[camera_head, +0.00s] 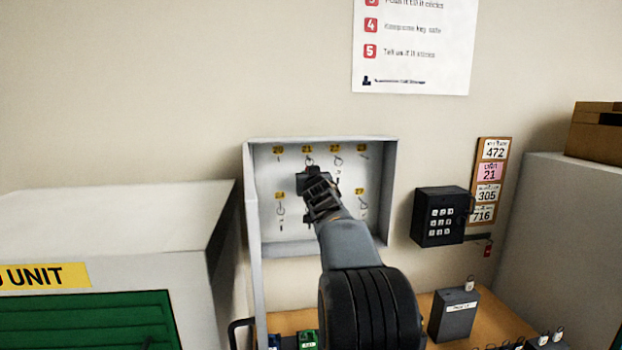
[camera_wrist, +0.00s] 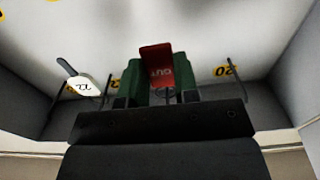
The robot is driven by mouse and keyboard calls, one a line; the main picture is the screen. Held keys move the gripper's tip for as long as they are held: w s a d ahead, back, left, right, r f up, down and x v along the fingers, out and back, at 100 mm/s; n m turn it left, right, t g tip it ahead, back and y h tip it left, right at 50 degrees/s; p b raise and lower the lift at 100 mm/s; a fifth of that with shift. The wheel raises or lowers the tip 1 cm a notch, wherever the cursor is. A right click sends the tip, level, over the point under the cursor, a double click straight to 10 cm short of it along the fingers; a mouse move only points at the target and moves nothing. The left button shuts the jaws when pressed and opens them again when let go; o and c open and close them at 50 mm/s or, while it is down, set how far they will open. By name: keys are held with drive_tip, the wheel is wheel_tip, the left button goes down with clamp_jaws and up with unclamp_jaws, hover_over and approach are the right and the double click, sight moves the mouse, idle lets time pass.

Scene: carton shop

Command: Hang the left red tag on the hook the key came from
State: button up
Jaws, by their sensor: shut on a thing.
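A red tag marked OUT (camera_wrist: 157,65) is held between the green-padded jaws of my gripper (camera_wrist: 162,92), in the wrist view. In the head view my gripper (camera_head: 310,180) is inside the open grey key cabinet (camera_head: 250,200), just below the yellow 21 label (camera_head: 307,149), and hides the tag. A small ring shows just above the jaws there. I cannot tell whether the tag touches a hook. Another small red tag (camera_head: 487,250) hangs from a short bar right of the cabinet, under the black keypad box (camera_head: 440,216).
A key with a white 22 tag (camera_wrist: 88,86) hangs close beside my jaws in the wrist view. The 20 label (camera_wrist: 226,71) is on the other side. The cabinet's side walls are near. A board of numbers (camera_head: 490,181) includes a pink 21. A grey box (camera_head: 455,314) stands on the bench.

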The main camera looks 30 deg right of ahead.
drive_tip(key=o, duration=0.8)
